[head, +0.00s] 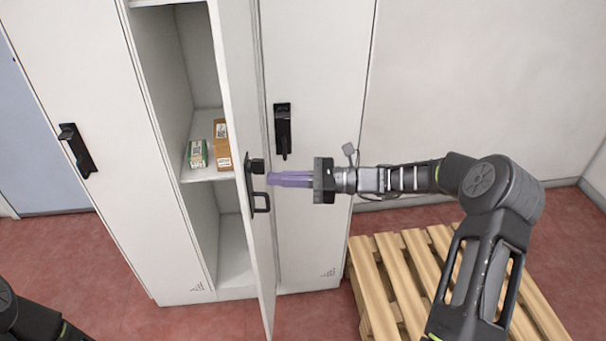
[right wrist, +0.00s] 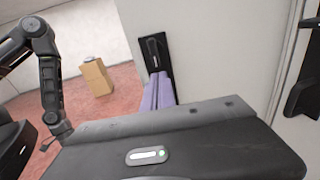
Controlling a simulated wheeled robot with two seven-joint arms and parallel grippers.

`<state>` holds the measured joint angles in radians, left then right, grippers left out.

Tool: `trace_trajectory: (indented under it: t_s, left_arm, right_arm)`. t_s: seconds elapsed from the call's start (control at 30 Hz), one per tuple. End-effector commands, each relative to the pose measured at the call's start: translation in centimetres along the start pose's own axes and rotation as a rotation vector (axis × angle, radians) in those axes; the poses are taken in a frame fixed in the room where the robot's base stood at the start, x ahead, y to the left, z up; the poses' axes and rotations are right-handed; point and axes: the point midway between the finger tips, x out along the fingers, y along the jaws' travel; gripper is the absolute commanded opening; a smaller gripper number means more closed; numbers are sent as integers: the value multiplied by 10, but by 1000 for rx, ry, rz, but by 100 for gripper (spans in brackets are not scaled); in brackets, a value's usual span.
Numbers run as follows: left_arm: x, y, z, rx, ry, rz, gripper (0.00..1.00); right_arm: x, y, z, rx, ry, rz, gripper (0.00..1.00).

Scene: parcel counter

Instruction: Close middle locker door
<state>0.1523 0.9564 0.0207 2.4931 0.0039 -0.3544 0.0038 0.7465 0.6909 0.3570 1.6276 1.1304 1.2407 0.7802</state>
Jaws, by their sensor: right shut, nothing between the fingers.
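The middle locker door (head: 240,110) stands open, swung out toward me, and shows nearly edge-on in the head view. Its black handle (head: 257,182) is on the face turned to the right. My right gripper (head: 270,180) is shut and empty, its purple fingers pointing left at the door beside the handle. I cannot tell if they touch. In the right wrist view the purple fingers (right wrist: 158,92) sit just below the black handle (right wrist: 154,52) on the door (right wrist: 200,45). Of my left arm only a dark part shows at the lower left; its gripper is out of view.
Inside the open locker a shelf (head: 205,173) holds a green-white box (head: 197,154) and a brown box (head: 222,145). Closed locker doors stand left (head: 80,110) and right (head: 315,100). A wooden pallet (head: 400,265) lies on the red floor, under my right arm. A cardboard box (right wrist: 97,78) stands farther off.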

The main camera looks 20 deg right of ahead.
Motion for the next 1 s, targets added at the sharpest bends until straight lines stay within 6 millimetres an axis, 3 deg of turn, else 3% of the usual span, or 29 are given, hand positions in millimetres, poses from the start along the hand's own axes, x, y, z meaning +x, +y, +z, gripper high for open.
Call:
trace_trajectory:
  t_s: [0.1, 0.3, 1.0]
  left_arm:
    - [-8, 2, 1, -2, -2, -2, 67]
    - [-11, 3, 2, -3, -4, -4, 67]
    - [-8, 2, 2, -2, -3, -3, 67]
  right_arm:
    - [20, 1, 3, 2, -3, 2, 0]
    - [36, 0, 1, 0, -1, 0, 0]
    - [47, -2, 0, 0, -1, -33, 0]
